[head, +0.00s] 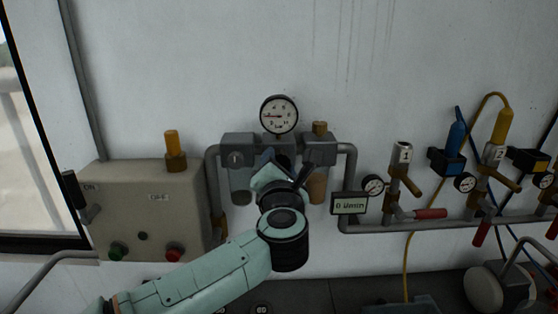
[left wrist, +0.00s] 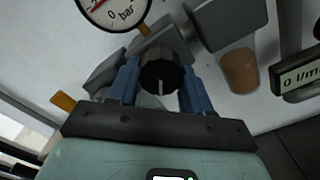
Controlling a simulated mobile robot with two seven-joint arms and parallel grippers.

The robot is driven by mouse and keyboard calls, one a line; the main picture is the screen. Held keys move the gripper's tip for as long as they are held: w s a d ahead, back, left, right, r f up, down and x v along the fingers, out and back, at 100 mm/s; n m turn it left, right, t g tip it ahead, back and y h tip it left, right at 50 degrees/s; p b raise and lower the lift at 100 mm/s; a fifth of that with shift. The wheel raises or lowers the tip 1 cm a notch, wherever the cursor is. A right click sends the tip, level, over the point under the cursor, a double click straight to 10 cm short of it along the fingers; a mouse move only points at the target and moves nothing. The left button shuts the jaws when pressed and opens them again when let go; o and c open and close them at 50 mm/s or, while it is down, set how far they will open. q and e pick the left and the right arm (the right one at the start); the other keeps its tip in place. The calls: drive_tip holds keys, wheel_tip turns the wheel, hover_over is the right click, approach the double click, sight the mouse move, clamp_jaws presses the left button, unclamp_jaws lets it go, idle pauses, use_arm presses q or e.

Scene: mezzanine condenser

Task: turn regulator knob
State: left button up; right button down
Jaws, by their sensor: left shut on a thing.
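In the head view my left gripper (head: 282,172) reaches the regulator unit below the pressure gauge (head: 279,114); my wrist hides most of the knob there. The gauge is round and white with a red needle, and also shows partly in the left wrist view (left wrist: 112,12). My right gripper is not in view.
A grey control box (head: 150,208) with green and red buttons is at left. A filter bowl (head: 317,187) hangs right of my gripper. A small flow display (head: 349,203), valves with brown handles (head: 404,180) and a pipe are further right. The wall above is clear.

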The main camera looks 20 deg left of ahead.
use_arm(q)
drive_tip(key=m+p, duration=0.1)
drive_tip(key=m, duration=0.4)
drive_tip(key=shift+r+p, duration=0.1)
drive_tip(key=shift+p, duration=0.3)
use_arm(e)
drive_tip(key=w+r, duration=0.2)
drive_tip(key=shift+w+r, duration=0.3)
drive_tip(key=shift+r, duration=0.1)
use_arm(q)
drive_tip(key=shift+a, duration=0.1)
drive_tip(key=o, duration=1)
drive_tip(key=shift+s, duration=0.1)
drive_tip(key=shift+b+v, duration=1.5)
drive_tip(key=shift+v, duration=5.2)
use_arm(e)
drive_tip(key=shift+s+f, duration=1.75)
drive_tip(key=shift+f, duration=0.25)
